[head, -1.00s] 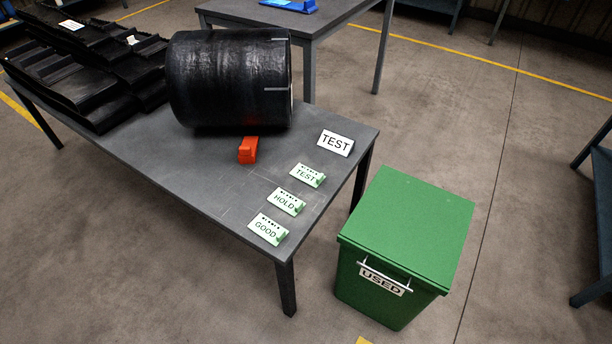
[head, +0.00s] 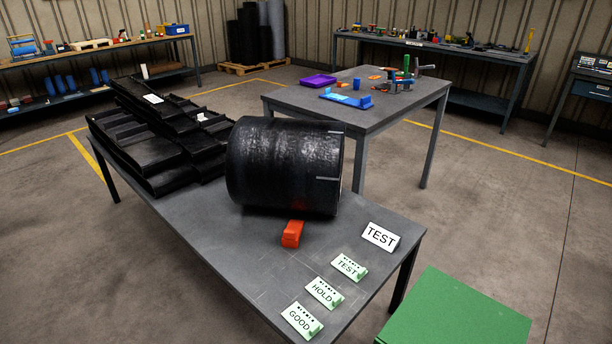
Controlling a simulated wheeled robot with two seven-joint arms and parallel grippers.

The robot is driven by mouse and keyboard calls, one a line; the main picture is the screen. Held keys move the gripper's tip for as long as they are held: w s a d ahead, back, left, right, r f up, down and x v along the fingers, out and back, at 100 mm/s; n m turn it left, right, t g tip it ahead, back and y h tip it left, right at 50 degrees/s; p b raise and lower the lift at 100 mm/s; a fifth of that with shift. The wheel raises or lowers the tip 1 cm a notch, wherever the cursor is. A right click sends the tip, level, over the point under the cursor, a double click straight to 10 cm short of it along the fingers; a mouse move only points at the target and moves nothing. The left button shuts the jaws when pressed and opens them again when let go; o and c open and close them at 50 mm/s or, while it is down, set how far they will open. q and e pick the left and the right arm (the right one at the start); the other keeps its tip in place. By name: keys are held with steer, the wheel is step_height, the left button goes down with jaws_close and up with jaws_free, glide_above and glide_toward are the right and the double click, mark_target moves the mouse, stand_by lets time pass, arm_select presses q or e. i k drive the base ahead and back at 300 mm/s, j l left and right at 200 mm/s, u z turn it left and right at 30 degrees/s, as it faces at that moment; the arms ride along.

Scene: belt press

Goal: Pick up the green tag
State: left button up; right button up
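Three pale green pieces with black lettering lie in a row near the right end of the front table (head: 215,255). They read TEST (head: 349,267), HOLD (head: 324,292) and GOOD (head: 302,320); each has a greener part at its right side. I cannot tell which of these, if any, is the green tag. A small green item (head: 406,64) also shows on the table behind, too small to make out. Neither of my grippers is in view.
A large black roll (head: 285,165) lies on the front table, with a red-orange block (head: 292,233) and a white TEST sign (head: 380,237) nearby. Black trays (head: 150,150) fill its left end. A green bin (head: 455,312) stands at the right. Behind is another table (head: 310,103) with a blue holder (head: 346,98).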

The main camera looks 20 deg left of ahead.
mark_target(347, 266)
steer(key=i+l+z, duration=0.1)
steer(key=i+z, duration=0.55)
steer(key=i+l, duration=0.05)
